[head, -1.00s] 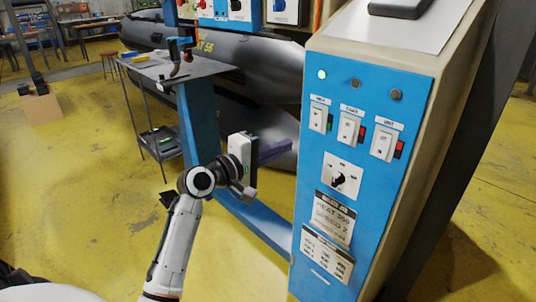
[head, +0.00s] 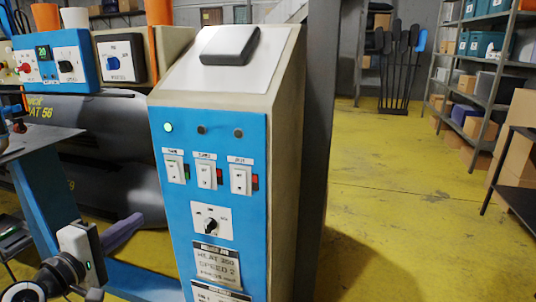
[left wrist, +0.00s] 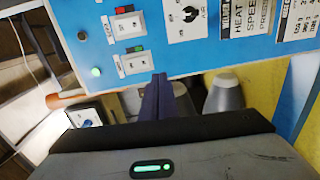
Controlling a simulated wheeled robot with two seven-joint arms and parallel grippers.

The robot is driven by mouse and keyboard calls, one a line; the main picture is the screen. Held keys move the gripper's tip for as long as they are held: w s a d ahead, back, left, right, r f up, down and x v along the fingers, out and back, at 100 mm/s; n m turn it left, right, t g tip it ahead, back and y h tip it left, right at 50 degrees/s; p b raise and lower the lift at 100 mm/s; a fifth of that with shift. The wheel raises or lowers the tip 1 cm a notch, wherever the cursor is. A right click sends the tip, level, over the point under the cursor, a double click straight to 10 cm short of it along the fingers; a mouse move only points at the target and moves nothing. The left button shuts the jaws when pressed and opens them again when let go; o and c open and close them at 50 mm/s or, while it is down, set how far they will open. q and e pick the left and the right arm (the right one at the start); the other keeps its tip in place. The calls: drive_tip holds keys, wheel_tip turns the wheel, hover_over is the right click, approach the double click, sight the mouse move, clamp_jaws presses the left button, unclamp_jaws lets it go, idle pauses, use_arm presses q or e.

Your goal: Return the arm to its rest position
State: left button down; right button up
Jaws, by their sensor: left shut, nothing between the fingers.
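My left gripper (head: 136,221) is at the lower left of the head view, with its purple fingers shut and empty. It is left of the blue control panel (head: 180,262), apart from its edge. In the left wrist view the shut fingers (left wrist: 160,82) point toward the panel (left wrist: 190,55), which fills the top of that view. The panel has a lit green lamp (head: 168,127), two unlit lamps, three white rocker switches and a black knob (head: 210,226). My right gripper is not in view.
The beige machine cabinet (head: 284,150) stands close in front. Shelves with boxes (head: 478,100) stand at the right. Yellow floor (head: 385,190) is open between cabinet and shelves.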

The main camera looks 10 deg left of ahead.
use_arm(q)
drive_tip(key=s+d+f+m+g, duration=0.2)
drive_tip(key=s+d+f+m, duration=0.15)
drive_tip(key=f, duration=0.45)
drive_tip(key=s+d+f+m+g, duration=0.1)
drive_tip(key=s+d+f+m, duration=0.25)
drive_tip(key=f, duration=0.45)
drive_tip(key=s+d+f+m+g, duration=0.2)
drive_tip(key=s+d+f, duration=0.15)
drive_tip(key=f, duration=0.45)
drive_tip(key=s+d+f+m+g, duration=0.3)
drive_tip(key=s+d+f+m, duration=0.6)
drive_tip(key=s, duration=0.6)
drive_tip(key=d+f, duration=0.1)
drive_tip(key=d, duration=0.1)
drive_tip(key=shift+d+f, duration=0.3)
drive_tip(key=shift+f, duration=0.1)
drive_tip(key=shift+a, duration=0.1)
